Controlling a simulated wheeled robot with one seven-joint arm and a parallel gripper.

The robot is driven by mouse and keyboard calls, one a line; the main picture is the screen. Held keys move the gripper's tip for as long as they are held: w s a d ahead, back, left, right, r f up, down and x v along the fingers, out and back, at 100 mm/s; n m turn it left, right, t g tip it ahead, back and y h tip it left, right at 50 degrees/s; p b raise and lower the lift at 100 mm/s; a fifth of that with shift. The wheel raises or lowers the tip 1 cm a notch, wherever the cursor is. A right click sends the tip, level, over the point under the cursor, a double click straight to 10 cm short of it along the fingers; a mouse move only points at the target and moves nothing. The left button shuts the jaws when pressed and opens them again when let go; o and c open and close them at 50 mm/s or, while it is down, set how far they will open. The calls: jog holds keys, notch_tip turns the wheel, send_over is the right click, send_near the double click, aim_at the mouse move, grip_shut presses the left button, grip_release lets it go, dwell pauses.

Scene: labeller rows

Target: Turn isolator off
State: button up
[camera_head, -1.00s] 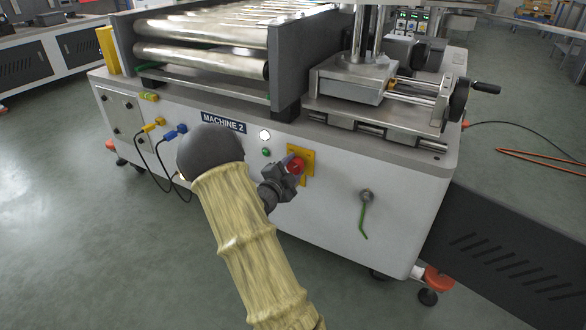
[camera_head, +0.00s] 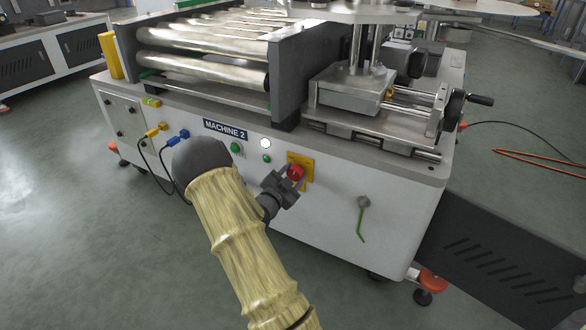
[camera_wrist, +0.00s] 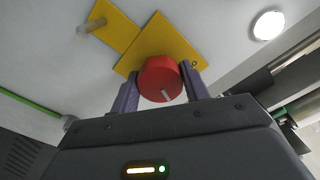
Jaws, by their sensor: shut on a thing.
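The isolator is a round red knob (camera_head: 296,171) on a yellow plate (camera_head: 306,158), on the white front of the machine marked MACHINE 2 (camera_head: 225,128). In the wrist view the red knob (camera_wrist: 159,78) sits between my gripper's two purple-grey fingers, over the yellow plate (camera_wrist: 160,40). A pale mark shows on the knob's lower edge. My gripper (camera_head: 292,180) is shut on the knob, one finger on each side. Part of the plate is hidden behind my gripper in the head view.
A green-handled valve (camera_head: 362,220) hangs right of the isolator. A white lamp (camera_head: 265,143) and green buttons (camera_head: 235,148) are up and left. Blue (camera_head: 178,136) and yellow plugs with cables sit farther left. A handwheel (camera_head: 452,106) juts out at upper right.

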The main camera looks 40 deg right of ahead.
jog(key=n+p, duration=0.6)
jog(key=shift+r+n, duration=0.2)
jog(key=shift+n, duration=0.1)
jog(key=n+p, duration=0.2)
jog(key=n, duration=0.1)
jog(key=shift+f, duration=0.1)
jog(key=shift+f+n+p, duration=0.1)
jog(key=shift+n+p, duration=0.9)
jog(key=shift+n, duration=0.7)
jog(key=o, duration=1)
jog(key=shift+s+a, duration=0.1)
jog(key=p+v, duration=0.4)
jog(key=v, duration=1.3)
jog(key=shift+s+a+f, duration=0.1)
